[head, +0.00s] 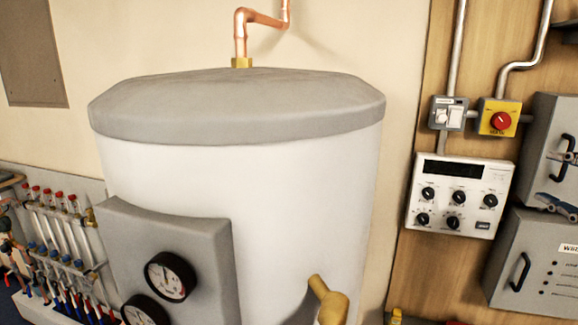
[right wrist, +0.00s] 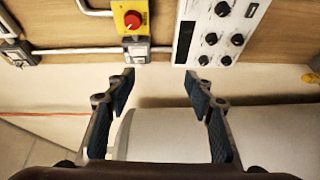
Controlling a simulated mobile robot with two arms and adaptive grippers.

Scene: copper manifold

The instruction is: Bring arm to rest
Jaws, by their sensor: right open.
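My right gripper (head: 560,178) shows at the right edge of the head view, in front of the grey cabinets, with only its fingers in the picture. In the right wrist view the same gripper (right wrist: 159,80) has its two blue-padded fingers wide apart, with nothing between them. It is open and empty. My left gripper is in neither view.
A large white tank (head: 300,190) with a grey lid fills the middle. A grey gauge box (head: 195,235) is on its front, and a manifold (head: 55,235) stands at left. A control panel (head: 458,197), red emergency knob (head: 500,121) and grey cabinet (head: 535,255) are at right.

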